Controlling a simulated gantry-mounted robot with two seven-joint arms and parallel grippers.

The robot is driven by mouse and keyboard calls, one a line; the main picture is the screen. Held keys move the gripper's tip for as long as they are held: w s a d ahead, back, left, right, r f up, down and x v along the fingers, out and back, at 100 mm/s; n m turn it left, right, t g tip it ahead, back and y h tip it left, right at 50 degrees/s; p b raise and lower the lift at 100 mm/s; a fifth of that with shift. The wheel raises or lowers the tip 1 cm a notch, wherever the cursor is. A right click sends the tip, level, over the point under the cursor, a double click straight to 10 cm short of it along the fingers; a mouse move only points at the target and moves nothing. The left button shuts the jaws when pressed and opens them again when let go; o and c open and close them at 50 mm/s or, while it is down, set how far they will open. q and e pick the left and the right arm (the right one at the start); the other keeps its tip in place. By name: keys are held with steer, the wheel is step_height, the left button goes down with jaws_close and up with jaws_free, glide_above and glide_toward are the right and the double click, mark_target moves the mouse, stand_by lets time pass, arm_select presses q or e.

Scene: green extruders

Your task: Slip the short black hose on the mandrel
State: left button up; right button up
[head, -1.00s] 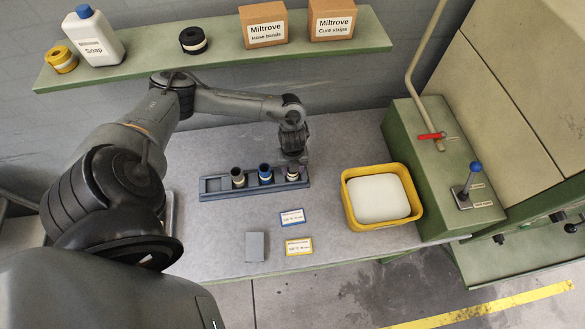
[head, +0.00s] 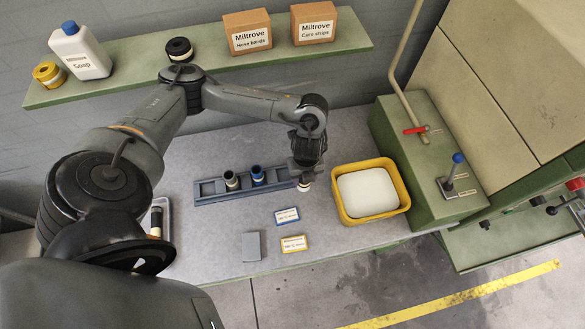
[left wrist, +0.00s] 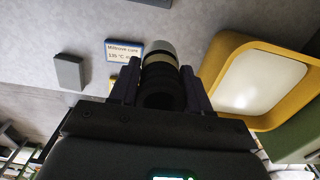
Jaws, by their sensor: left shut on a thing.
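My left gripper (head: 303,172) is shut on a short black hose (left wrist: 160,72) with a cream band and a pale lower end. In the head view only that hose's lower end (head: 304,187) shows below the fingers, just off the right end of the rack. In the left wrist view it stands between the two fingers (left wrist: 160,95). Two other short dark hoses remain in the blue-grey rack (head: 208,189): one with a cream band (head: 231,180) and one with a blue collar (head: 258,176). I cannot make out the mandrel for certain. My right gripper is not in view.
A yellow tub (head: 339,205) with white contents stands right of the gripper, near a green machine (head: 405,165) with a blue-knobbed lever (head: 452,172). Blue (head: 287,215) and yellow (head: 293,243) cards and a grey block (head: 251,246) lie in front. A partly hidden tray (head: 165,204) is left.

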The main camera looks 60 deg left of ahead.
arm_select(q)
steer(key=n, duration=0.1)
steer(key=w+n, duration=0.1)
steer(key=shift+w+d+r+n+b, duration=0.25)
steer(key=shift+d+r+n+b, duration=0.05)
steer(key=shift+d+b, duration=0.05)
steer(key=shift+w+n, duration=0.15)
steer(key=shift+n, duration=0.25)
steer(key=shift+a+f+b, duration=0.15)
steer(key=shift+a+b, duration=0.1)
steer(key=shift+b, duration=0.1)
steer(key=shift+n, duration=0.4)
steer(key=shift+s+a+f+b, duration=0.55)
steer(key=shift+a+f+b, duration=0.3)
steer(key=shift+a+f, duration=0.95)
steer(key=shift+s+a+f+b, duration=0.55)
steer(key=shift+a+f+b, duration=0.25)
steer(key=shift+a+f, duration=0.95)
steer(key=shift+s+a+f+b, duration=0.55)
steer(key=shift+a+f+b, duration=0.3)
steer(key=shift+a+f, duration=0.95)
